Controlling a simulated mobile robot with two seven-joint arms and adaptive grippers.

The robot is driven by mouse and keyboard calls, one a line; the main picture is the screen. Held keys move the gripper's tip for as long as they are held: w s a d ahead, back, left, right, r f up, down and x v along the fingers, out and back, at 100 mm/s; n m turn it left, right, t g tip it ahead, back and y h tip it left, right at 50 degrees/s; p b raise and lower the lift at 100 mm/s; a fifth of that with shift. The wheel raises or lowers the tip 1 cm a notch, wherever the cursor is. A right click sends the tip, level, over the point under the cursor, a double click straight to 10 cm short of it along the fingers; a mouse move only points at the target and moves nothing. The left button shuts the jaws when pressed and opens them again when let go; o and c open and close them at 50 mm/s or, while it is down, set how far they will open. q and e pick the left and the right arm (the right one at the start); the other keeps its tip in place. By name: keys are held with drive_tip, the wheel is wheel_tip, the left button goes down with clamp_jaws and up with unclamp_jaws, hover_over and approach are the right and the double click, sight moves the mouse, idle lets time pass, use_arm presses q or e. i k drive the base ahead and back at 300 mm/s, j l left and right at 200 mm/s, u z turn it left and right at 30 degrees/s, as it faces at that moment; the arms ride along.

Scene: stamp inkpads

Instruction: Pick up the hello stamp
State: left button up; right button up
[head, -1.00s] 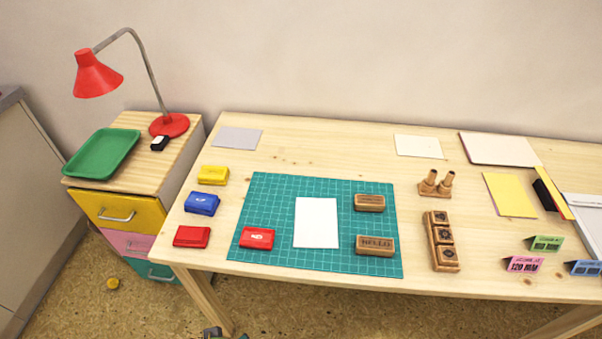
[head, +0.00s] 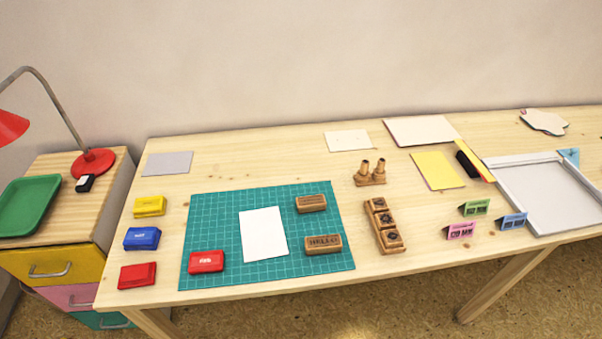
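The hello stamp (head: 323,244) is a wooden block with dark HELLO lettering on its upper face. It lies on the front right part of the green cutting mat (head: 220,276) in the head view. A similar wooden stamp (head: 311,203) lies behind it on the mat; its lettering is too small to read. Nothing touches the hello stamp. Neither of my grippers shows in the head view.
A white card (head: 263,234) and a red inkpad (head: 206,262) lie on the mat. Yellow (head: 150,206), blue (head: 142,238) and red (head: 137,275) inkpads stand left of it. A wooden holder (head: 384,226) and small folded cards (head: 461,231) stand to the right.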

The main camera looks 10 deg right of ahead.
sight(325, 243)
drive_tip(key=u, duration=1.1)
drive_tip(key=z, duration=1.6)
drive_tip(key=l+z, duration=0.1)
drive_tip(key=l, duration=0.5)
